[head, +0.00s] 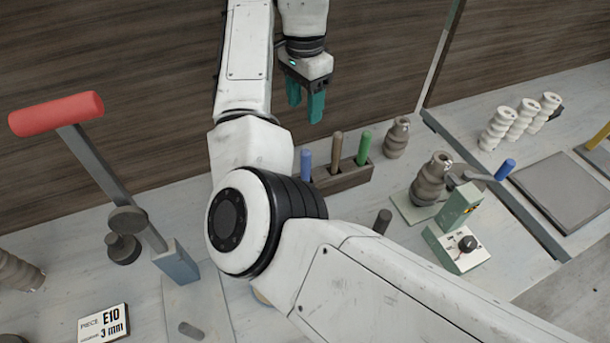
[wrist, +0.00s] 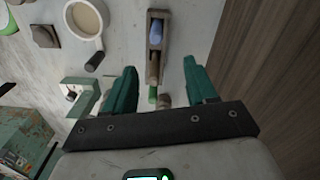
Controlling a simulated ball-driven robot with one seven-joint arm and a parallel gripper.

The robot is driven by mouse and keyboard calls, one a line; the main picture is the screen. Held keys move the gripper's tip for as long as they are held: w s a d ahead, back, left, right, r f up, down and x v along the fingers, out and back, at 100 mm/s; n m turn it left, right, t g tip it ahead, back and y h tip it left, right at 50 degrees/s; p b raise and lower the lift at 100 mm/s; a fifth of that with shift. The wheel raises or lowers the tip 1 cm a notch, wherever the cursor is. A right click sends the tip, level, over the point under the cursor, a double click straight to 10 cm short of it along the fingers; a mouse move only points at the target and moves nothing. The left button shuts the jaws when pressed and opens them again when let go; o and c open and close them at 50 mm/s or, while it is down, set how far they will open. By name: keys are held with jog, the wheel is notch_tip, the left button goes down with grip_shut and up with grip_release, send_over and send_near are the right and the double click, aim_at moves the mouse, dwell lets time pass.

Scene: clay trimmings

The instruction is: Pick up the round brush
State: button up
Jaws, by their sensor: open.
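A dark wooden block (head: 348,179) at the back of the bench holds three upright handles: a blue handle (head: 306,164), a brown handle (head: 336,148) and a green handle (head: 364,148). Their lower ends are hidden in the block, so I cannot tell which is the round brush. My gripper (head: 305,101) is open and empty, raised above and behind the block. In the wrist view, the brown handle (wrist: 153,70) shows between the teal fingers, with the blue handle (wrist: 157,34) beyond it and the green handle (wrist: 152,92) nearer the palm. No finger visibly touches a handle.
A red-handled lever (head: 58,113) stands left. The wood-grained wall (head: 380,60) rises behind. A mug (wrist: 88,18) shows in the wrist view.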

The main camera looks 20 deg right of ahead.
jog(key=b, duration=0.6)
send_near(306, 164)
jog(key=shift+w+d+f, duration=0.1)
jog(key=shift+w+f, duration=0.15)
jog(key=shift+w, duration=0.2)
jog(key=shift+w+d+f, duration=0.1)
jog(key=shift+w+f, duration=0.1)
jog(key=shift+w, duration=0.25)
notch_tip(306, 164, down, 5)
jog(key=shift+f, duration=0.1)
jog(key=f, duration=0.1)
jog(key=f+p, duration=0.1)
jog(key=f, duration=0.3)
jog(key=shift+s+f, duration=0.25)
jog(key=shift+s, duration=0.05)
grip_shut()
